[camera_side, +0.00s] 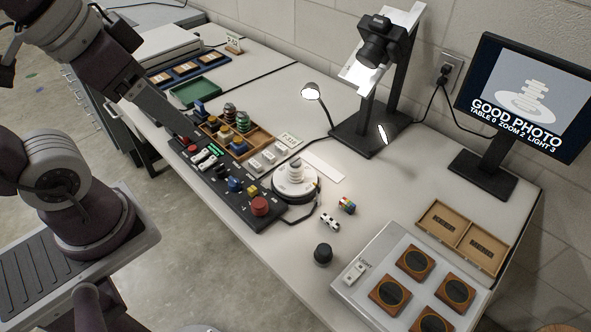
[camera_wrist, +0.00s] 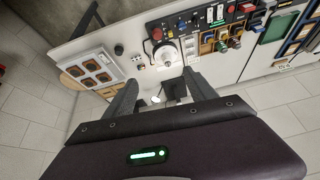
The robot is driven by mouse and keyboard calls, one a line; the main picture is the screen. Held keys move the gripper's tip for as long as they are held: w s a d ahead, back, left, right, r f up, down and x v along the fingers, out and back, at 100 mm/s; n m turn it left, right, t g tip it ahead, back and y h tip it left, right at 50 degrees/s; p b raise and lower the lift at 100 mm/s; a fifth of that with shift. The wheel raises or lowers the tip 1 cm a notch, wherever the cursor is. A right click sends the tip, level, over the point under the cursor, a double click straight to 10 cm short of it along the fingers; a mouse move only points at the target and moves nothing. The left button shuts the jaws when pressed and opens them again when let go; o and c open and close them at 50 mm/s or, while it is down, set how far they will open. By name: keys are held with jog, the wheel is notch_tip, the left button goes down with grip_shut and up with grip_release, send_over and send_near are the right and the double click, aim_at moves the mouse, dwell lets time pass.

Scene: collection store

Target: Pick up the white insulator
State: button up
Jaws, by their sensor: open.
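The white insulator (camera_side: 295,171) is a ribbed, stacked piece standing upright on a round white turntable (camera_side: 291,190) beside the black control panel. In the wrist view the insulator (camera_wrist: 167,52) shows small, beyond the fingertips and close to straight ahead. My gripper (camera_wrist: 160,77) is open, with its two dark fingers spread and nothing visible between them. It is well apart from the insulator.
The black panel (camera_side: 221,176) carries buttons and knobs. A wooden tray (camera_side: 262,142) of coloured insulators is behind it. A lamp (camera_side: 312,92) and camera stand (camera_side: 365,132) rise behind the turntable. A monitor (camera_side: 525,95) reads "GOOD PHOTO".

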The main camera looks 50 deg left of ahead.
jog(key=w+m+g, duration=0.1)
jog(key=w+m, duration=0.4)
jog(key=w, duration=0.3)
jog(key=m+g, duration=0.4)
jog(key=m, duration=0.8)
send_over(296, 161)
jog(key=s, duration=0.1)
notch_tip(296, 161, down, 21)
jog(key=shift+a+f, duration=0.1)
jog(key=f, duration=0.3)
jog(key=f+m, duration=0.1)
jog(key=f, duration=0.3)
jog(key=w+f+m, duration=0.1)
jog(key=f, duration=0.2)
jog(key=shift+f, duration=0.25)
grip_shut()
